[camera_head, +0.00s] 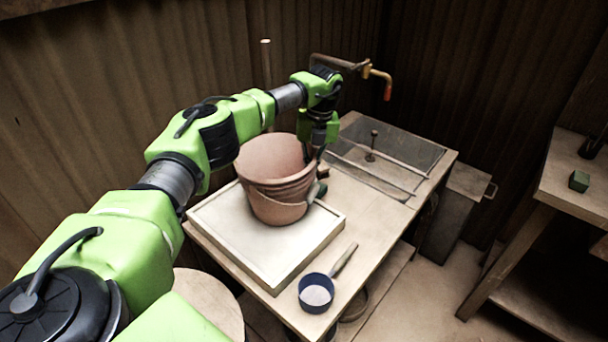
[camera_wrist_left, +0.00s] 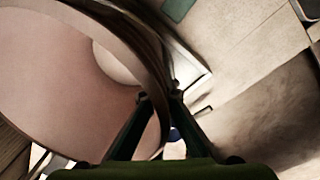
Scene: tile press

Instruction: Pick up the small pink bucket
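The small pink bucket (camera_head: 275,185) is a terracotta-pink, round, open-topped vessel with layered bands around its side. It stands upright on a pale square board on the table, and its inside fills the left of the left wrist view (camera_wrist_left: 60,75). My left gripper (camera_head: 314,168) reaches down from above at the bucket's right rim. In the left wrist view its two dark fingers (camera_wrist_left: 159,95) straddle the bucket wall, one inside and one outside, with the tips close together on it. Contact at the very tips is hard to see. My right gripper is in neither view.
The pale board (camera_head: 228,238) lies on the wooden table (camera_head: 375,225). A blue scoop (camera_head: 317,291) with pale powder lies near the front edge. A grey tray with rods (camera_head: 400,150) is at the back right. A side bench (camera_head: 575,185) stands at right.

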